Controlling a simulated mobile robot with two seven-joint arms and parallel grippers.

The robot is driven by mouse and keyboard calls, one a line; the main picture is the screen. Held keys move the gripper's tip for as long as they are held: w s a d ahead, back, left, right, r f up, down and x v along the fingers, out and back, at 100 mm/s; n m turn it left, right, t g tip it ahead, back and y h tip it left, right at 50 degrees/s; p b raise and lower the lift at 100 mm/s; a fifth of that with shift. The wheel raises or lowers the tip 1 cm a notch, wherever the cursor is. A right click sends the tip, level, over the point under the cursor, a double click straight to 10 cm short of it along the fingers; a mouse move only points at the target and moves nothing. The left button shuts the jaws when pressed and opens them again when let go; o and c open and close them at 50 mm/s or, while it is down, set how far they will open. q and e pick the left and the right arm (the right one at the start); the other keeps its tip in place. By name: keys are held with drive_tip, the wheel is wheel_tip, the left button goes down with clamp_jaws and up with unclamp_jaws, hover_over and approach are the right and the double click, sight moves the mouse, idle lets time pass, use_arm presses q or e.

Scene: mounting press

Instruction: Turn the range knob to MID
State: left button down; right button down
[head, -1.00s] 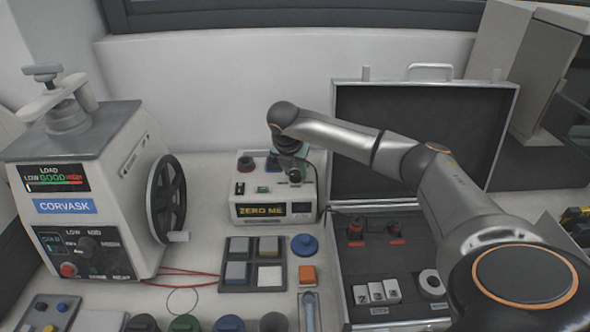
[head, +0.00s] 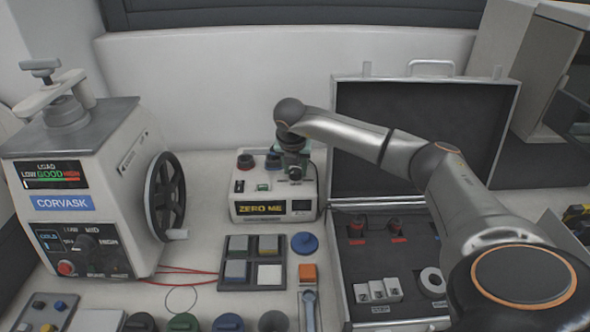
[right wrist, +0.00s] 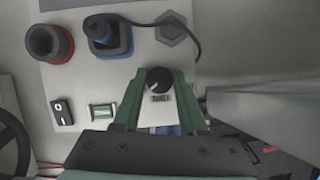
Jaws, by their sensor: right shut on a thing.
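A black dial knob (head: 86,244) on the CORVASK press's front panel has LOW, MID and HIGH printed around it. Its pointer is too dark to read. My right gripper is far from it, over the white meter box (head: 243,212) whose display reads ZERO ME. In the right wrist view, my right gripper (right wrist: 160,80) has its green fingers on either side of a small black knob (right wrist: 159,79) with a white mark, and is shut on it. The label below this knob is blurred. In the head view the right gripper (head: 294,172) mostly hides it. My left gripper is out of view.
The press (head: 130,210) has a black handwheel (head: 166,197) on its right side. An open black case (head: 425,130) stands right of the meter. A dark tray with several blocks (head: 252,262) and a blue knobbed disc (head: 304,243) lie in front. A dark cable (right wrist: 185,30) runs near my fingers.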

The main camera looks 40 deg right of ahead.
drive_tip(key=n+t+y+b, duration=0.1)
drive_tip(key=n+b, duration=0.1)
drive_tip(key=n, duration=0.2)
drive_tip(key=shift+d, duration=0.1)
drive_tip(key=shift+n+t+y+b, duration=0.35)
drive_tip(key=shift+n+y, duration=0.55)
drive_tip(key=shift+n, duration=1.2)
drive_tip(key=shift+r, duration=0.1)
drive_tip(key=shift+c, duration=2.2)
unclamp_jaws()
drive_tip(key=v, duration=1.2)
drive_tip(key=shift+s+r+b, duration=0.15)
drive_tip(key=shift+r+b, duration=0.05)
drive_tip(key=shift+b, duration=0.15)
drive_tip(key=shift+f, duration=0.1)
